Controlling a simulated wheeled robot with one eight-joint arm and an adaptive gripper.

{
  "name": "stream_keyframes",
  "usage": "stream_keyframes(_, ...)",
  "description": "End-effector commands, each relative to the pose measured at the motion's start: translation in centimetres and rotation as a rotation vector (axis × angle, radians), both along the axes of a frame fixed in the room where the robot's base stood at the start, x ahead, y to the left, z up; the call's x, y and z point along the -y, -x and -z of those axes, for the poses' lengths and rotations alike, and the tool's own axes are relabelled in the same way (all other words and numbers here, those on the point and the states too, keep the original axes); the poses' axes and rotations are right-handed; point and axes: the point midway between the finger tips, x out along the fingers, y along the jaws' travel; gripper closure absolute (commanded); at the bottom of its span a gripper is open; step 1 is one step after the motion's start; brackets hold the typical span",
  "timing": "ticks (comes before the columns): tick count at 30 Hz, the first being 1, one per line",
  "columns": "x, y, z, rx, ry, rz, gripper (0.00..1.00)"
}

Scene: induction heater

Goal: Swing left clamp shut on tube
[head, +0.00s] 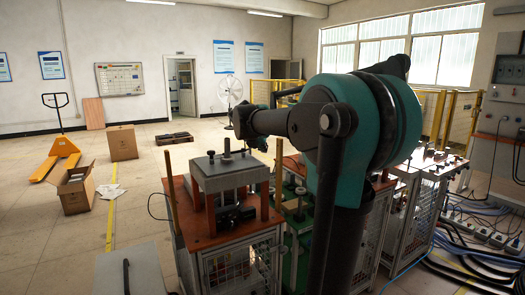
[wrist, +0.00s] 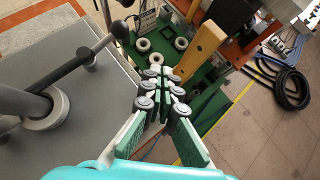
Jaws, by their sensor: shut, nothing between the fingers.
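My gripper (wrist: 158,73) shows in the wrist view, with green pads and grey rollers. Its fingers are together and hold nothing. They hang above a green surface (wrist: 203,122) carrying white rings (wrist: 142,45). A dark lever with ball knobs (wrist: 119,30) stands left of the fingertips, over a grey plate (wrist: 90,115), and appears apart from them. I cannot identify the left clamp or the tube for certain in either view. In the head view my arm covers much of the green station (head: 299,232), and I cannot make out the gripper clearly.
A tan post (wrist: 203,50) rises close to the right of the fingers. A press-like station (head: 229,172) with a grey top stands left of my arm. Dark cables (wrist: 292,88) lie on the floor at right. Open floor with cartons (head: 75,190) lies far left.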

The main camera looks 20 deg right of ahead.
Motion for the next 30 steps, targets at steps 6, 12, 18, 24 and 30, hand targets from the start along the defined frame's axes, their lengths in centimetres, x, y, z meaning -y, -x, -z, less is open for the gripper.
stream_keyframes(6,0.3,2.9,-2.4,0.0,0.001,0.001,1.0)
stream_keyframes(12,0.5,5.0,-4.1,0.0,0.001,0.001,1.0)
stream_keyframes(18,0.6,5.7,-4.7,0.0,0.001,0.001,1.0)
stream_keyframes(24,0.6,5.7,-4.7,0.0,0.001,0.001,1.0)
stream_keyframes(30,0.6,5.7,-4.7,0.0,0.001,0.001,1.0)
